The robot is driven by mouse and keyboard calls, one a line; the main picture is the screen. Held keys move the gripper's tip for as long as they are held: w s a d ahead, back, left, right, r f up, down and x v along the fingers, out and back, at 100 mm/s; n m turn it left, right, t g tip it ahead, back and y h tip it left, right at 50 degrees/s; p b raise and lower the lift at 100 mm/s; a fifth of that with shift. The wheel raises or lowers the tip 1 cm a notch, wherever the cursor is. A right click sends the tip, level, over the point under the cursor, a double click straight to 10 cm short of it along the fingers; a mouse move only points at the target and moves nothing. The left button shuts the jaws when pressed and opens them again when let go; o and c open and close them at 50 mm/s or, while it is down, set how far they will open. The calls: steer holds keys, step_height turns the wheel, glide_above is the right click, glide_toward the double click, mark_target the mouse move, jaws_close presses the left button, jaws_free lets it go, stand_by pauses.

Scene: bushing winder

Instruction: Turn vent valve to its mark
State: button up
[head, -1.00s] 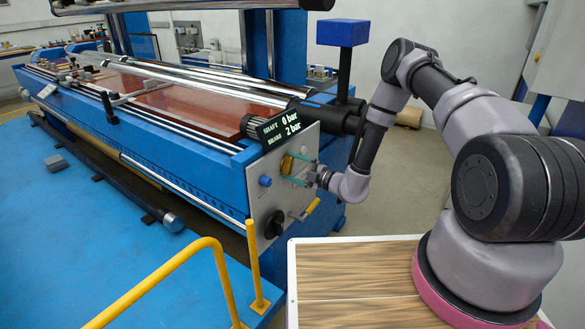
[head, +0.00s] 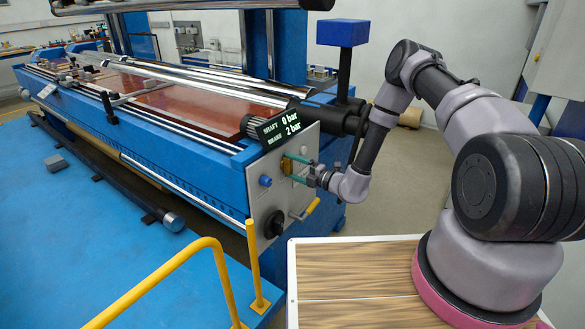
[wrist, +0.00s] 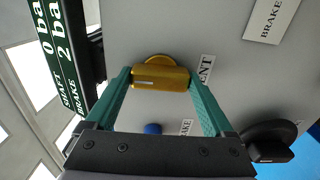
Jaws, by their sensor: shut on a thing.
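The vent valve is a gold-yellow bar handle (wrist: 160,78) on a round yellow base on the grey panel (wrist: 225,40). In the wrist view the bar lies nearly level across the picture. My gripper (wrist: 160,82) has its two green fingers at the bar's two ends and is shut on it. A label ending in "ENT" stands beside the handle, partly hidden by the right finger. I cannot make out the mark. In the head view the handle (head: 287,166) shows at the panel's upper part, with my gripper (head: 298,170) reaching it from the right.
A display (head: 281,126) above the panel reads SHAFT 0 bar, BRAKE 2 bar. A blue knob (head: 265,181), a black knob (head: 274,224) and a yellow-handled lever (head: 312,207) sit on the panel near the valve. A yellow railing (head: 190,255) stands in front.

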steer(key=shift+d+f, duration=0.1)
steer(key=o, duration=1.1)
steer(key=v, duration=1)
steer(key=shift+s+d, duration=0.25)
steer(key=shift+d, duration=0.05)
